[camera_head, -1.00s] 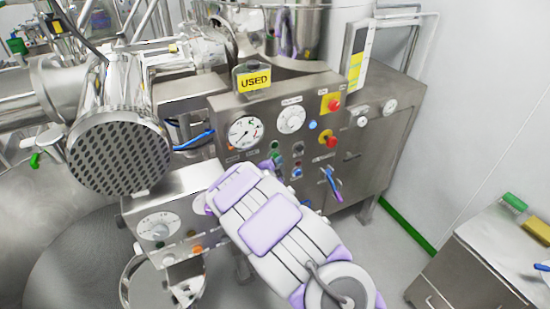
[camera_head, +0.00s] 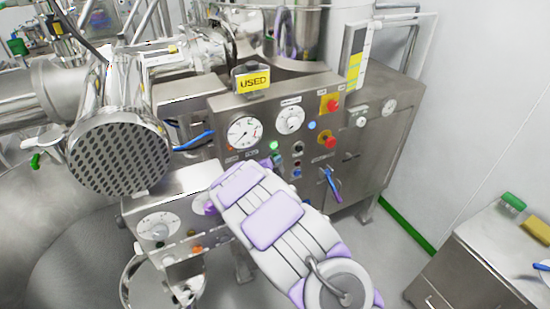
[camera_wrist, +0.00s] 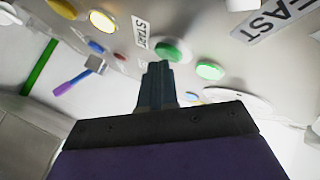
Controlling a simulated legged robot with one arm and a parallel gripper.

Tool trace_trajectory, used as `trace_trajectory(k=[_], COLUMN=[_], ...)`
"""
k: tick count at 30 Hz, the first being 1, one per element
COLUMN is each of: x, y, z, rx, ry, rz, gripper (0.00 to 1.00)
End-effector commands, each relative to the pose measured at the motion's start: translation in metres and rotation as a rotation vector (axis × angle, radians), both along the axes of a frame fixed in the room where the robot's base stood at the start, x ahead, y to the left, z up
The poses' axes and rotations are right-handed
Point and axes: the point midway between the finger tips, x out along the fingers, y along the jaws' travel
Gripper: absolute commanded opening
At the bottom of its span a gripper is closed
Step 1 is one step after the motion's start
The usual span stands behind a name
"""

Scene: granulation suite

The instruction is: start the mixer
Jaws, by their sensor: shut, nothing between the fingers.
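The steel control panel (camera_head: 222,115) of the mixer fills the middle of the head view. A bright green button (camera_head: 273,146) is on it, just above my gripper (camera_head: 276,160), which is mostly hidden behind my arm. In the wrist view my gripper (camera_wrist: 157,75) is shut and empty, its tips pointing up at the panel. A START label (camera_wrist: 141,32) is beyond the tips, with a green button (camera_wrist: 170,52) just right of them and another green button (camera_wrist: 210,70) farther right. Whether the tips touch the panel is unclear.
Red knobs on yellow plates (camera_head: 330,103) are at the panel's upper right. A blue-purple handle (camera_head: 332,184) sticks out lower right. A yellow USED sign (camera_head: 253,81) stands on top. A steel cabinet (camera_head: 480,255) is at the right, with open floor before it.

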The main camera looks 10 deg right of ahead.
Motion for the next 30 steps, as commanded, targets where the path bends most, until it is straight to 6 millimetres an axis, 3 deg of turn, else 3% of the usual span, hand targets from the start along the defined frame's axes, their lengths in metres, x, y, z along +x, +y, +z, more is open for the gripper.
trace_trajectory(k=[17,30], x=[0.004,-0.015], y=[0.001,-0.001], z=[0.0,-0.001], rx=[0.001,-0.001], ry=[-0.001,-0.001], rz=[0.0,0.001], gripper=[0.0,0.0])
